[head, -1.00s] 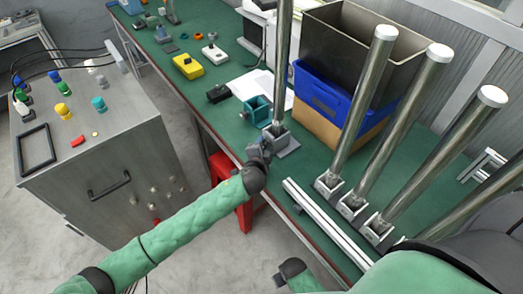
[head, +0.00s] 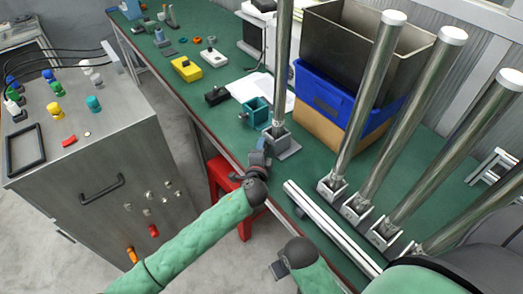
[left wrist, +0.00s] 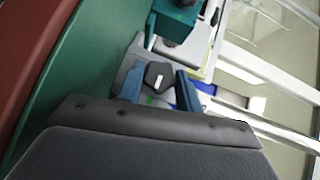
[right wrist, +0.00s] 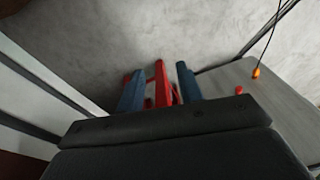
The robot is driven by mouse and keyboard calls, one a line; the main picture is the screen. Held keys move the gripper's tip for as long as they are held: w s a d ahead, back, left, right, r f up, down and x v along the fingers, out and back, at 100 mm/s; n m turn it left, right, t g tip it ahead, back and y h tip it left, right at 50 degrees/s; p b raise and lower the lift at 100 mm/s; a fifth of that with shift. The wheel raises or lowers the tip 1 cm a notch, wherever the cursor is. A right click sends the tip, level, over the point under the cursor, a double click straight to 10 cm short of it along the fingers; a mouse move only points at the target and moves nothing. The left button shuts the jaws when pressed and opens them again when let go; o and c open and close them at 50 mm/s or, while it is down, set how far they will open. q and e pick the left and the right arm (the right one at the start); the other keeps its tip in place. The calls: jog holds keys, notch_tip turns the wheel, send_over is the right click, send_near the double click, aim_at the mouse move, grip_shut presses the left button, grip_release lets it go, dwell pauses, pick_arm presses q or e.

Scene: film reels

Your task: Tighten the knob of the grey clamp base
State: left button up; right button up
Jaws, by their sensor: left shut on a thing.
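The grey clamp base (head: 287,148) stands near the front edge of the green bench, with a tall metal tube (head: 283,75) upright in it. My left gripper (head: 263,148) is at the base's front-left side. In the left wrist view, the dark knob (left wrist: 158,77) with a white mark sits between the blue fingertips of my left gripper (left wrist: 160,88), which is shut on it. The wrist hides the knob in the head view. My right gripper (head: 278,269) is low in front of the bench, its fingers apart and empty in the right wrist view (right wrist: 160,85).
A teal clamp base (head: 256,110) stands just behind the grey one. Several tubes in holders (head: 352,205) and a white rail (head: 325,225) are to the right. A blue bin (head: 325,95) is behind. A red stool (head: 222,178) is below the bench edge.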

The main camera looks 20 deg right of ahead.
dwell(0.3)
pick_arm(q)
jog(key=o, duration=1)
jog(key=shift+s+a, duration=0.2)
jog(key=shift+s, duration=0.3)
jog(key=b+v, duration=0.1)
jog(key=v, duration=0.3)
jog(key=shift+f, duration=0.1)
jog(key=shift+b+v, duration=0.35)
jog(key=shift+v, duration=0.6)
jog(key=shift+s+a, duration=0.2)
jog(key=shift+s, duration=0.2)
pick_arm(e)
jog(key=shift+s+a+r, duration=0.1)
jog(key=shift+s+r, duration=0.1)
jog(key=shift+r, duration=0.6)
jog(key=shift+s+d+r, duration=0.1)
jog(key=shift+s+r, duration=0.15)
jog(key=shift+r, duration=0.55)
jog(key=shift+s+a+r, duration=0.1)
jog(key=shift+s+r, duration=0.1)
jog(key=shift+r, duration=0.6)
